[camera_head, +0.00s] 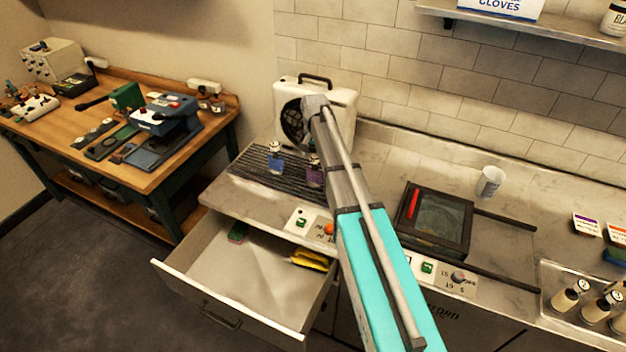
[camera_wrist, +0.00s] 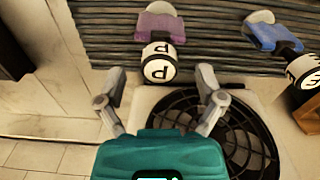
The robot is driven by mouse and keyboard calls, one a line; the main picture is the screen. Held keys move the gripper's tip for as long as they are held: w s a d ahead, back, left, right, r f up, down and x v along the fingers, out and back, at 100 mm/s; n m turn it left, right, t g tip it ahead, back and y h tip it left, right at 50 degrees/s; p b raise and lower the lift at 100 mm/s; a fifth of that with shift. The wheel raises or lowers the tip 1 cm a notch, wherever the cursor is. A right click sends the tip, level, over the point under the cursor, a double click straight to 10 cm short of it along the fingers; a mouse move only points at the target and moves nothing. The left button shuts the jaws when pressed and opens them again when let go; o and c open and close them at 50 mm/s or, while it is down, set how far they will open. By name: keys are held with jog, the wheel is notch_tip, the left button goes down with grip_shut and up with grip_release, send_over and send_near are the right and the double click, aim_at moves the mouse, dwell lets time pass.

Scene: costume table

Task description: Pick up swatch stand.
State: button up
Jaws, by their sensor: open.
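Two small swatch stands are on the dark ribbed rack (camera_head: 258,181) on the counter, and I cannot tell which one the task means. The purple one (camera_head: 315,177) is partly hidden by my arm in the head view. In the wrist view it shows a purple plate (camera_wrist: 160,27) and a round white end marked P (camera_wrist: 158,69). The blue one (camera_head: 276,161) stands to its left in the head view and at the right in the wrist view (camera_wrist: 273,35). My gripper (camera_wrist: 161,72) is open and empty, its fingertips on either side of the P end in the picture; contact cannot be told.
A white fan box (camera_head: 340,97) stands behind the rack, close to my arm; its black grille (camera_wrist: 228,130) shows below the gripper. An open drawer (camera_head: 265,268) juts out in front. A dark framed tray (camera_head: 436,252) and white cup (camera_head: 490,182) are to the right.

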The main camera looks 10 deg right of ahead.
aim_at(315, 170)
jog(key=shift+f+b, duration=1.1)
jog(key=shift+f, duration=0.3)
jog(key=shift+c, duration=0.3)
grip_shut()
